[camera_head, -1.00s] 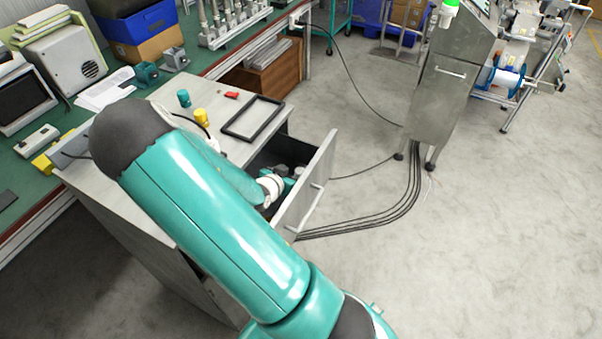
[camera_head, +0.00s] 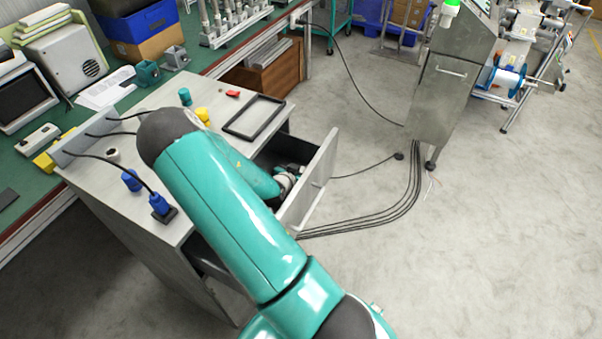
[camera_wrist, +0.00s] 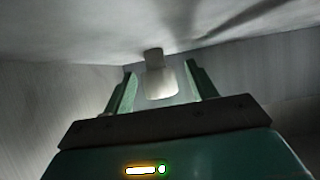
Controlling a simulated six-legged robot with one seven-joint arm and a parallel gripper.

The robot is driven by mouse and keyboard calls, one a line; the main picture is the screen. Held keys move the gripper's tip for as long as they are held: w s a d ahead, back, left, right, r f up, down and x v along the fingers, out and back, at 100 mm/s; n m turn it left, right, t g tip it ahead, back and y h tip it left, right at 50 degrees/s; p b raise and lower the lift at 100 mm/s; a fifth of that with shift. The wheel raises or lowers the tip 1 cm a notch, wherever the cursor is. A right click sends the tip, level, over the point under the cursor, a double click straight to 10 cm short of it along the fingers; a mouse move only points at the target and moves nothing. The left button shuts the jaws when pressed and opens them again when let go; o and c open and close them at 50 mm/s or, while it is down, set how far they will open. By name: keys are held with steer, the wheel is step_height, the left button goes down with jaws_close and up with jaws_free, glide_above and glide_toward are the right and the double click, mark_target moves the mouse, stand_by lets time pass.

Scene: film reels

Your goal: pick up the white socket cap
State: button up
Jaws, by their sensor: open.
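The white socket cap (camera_wrist: 160,84) appears in the wrist view as a pale rounded block with a narrower stem. It lies between the two green fingers of my gripper (camera_wrist: 159,69), with a gap on either side. My gripper is open. In the head view my arm reaches down into the open drawer (camera_head: 310,186) of the grey cabinet. The fingers and the cap are hidden there by the arm and drawer front.
Pale drawer walls rise close on both sides in the wrist view. On the cabinet top (camera_head: 100,188) are blue plugs (camera_head: 131,180) with black cables, a black frame (camera_head: 254,117), a yellow plug (camera_head: 202,115) and a red piece (camera_head: 233,94).

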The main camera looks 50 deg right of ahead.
steer(key=c, duration=1)
steer(key=shift+c, duration=0.2)
steer(key=shift+r, duration=0.15)
